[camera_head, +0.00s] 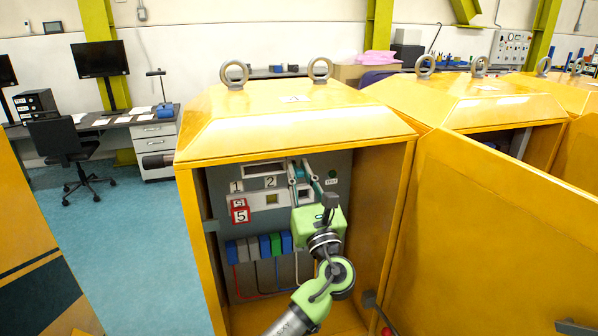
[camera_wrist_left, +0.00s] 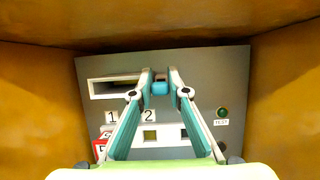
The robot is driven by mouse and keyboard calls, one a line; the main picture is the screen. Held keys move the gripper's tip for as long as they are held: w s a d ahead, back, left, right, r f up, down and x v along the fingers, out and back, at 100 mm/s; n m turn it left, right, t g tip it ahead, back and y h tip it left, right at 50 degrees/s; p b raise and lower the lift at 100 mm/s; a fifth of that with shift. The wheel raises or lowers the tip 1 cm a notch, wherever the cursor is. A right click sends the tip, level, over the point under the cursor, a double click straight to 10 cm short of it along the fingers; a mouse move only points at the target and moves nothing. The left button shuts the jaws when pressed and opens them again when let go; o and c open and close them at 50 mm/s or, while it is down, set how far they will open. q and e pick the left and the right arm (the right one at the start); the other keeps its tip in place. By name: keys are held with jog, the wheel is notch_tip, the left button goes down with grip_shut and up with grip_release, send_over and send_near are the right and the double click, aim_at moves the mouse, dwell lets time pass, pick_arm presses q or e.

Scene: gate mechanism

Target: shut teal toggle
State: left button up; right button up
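My left gripper (camera_head: 299,164) reaches into the open yellow cabinet, its two fingers pointing at the grey panel. In the left wrist view the fingertips (camera_wrist_left: 161,76) are close together, one on each side of a small teal block, the teal toggle (camera_wrist_left: 160,88). The gap between fingers and toggle is too small to judge, so I cannot tell whether they grip it. In the head view the toggle is not clear among the teal finger parts. My right gripper is not in view.
The yellow cabinet (camera_head: 197,245) has walls close on both sides of my arm. Its panel (camera_wrist_left: 228,75) carries number plates, a red-framed 5 (camera_head: 240,211), a green button (camera_wrist_left: 222,112) and several coloured blocks (camera_head: 264,246). A yellow door (camera_head: 500,235) stands at the right.

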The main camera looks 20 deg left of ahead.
aim_at(298, 169)
pick_arm(q)
grip_shut()
jog(key=shift+r+p, duration=0.25)
jog(key=shift+p, duration=0.35)
jog(key=r+g+h+p, duration=0.1)
jog(key=p, duration=0.4)
jog(key=shift+w+r+g, duration=0.1)
jog(key=shift+r+g, duration=0.05)
jog(key=shift+g, duration=0.25)
jog(key=shift+a+r+g+h, duration=0.1)
jog(key=shift+r+g+h, duration=0.05)
jog(key=shift+g+h, duration=0.35)
jog(key=shift+w+a+r+g+h, duration=0.15)
jog(key=shift+r+g+h, duration=0.1)
jog(key=shift+g, duration=0.2)
jog(key=shift+w+r+g+h, duration=0.15)
jog(key=shift+g+h, duration=0.1)
jog(key=shift+g, duration=0.2)
